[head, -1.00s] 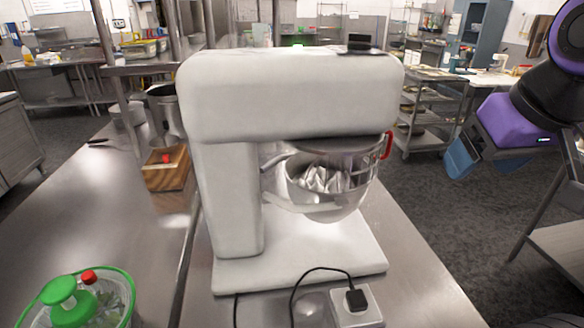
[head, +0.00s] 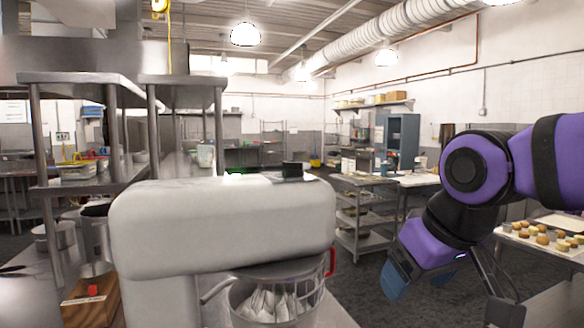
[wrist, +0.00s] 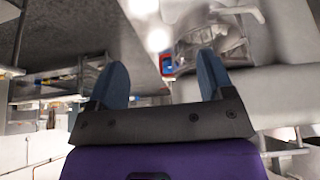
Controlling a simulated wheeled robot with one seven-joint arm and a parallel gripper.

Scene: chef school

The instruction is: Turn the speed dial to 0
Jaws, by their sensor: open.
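A white stand mixer (head: 220,225) stands on the steel counter, its head in the lower left and middle of the head view. A small black part (head: 292,171) sits on top of its head near the right end; I cannot tell whether it is the speed dial, and no dial marking is readable. The steel bowl (head: 290,302) with a whisk hangs below the head. My gripper (wrist: 163,80) is open and empty, its two blue fingers apart. In the head view it is to the right of the mixer, apart from it, pointing down. The mixer also shows in the wrist view (wrist: 280,92).
A wooden box (head: 92,305) with a red part stands left of the mixer, by metal pots (head: 92,240). A shelf rack (head: 362,215) stands behind. A table with a tray of pastries (head: 545,238) is at the right. Open floor lies between the mixer and that table.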

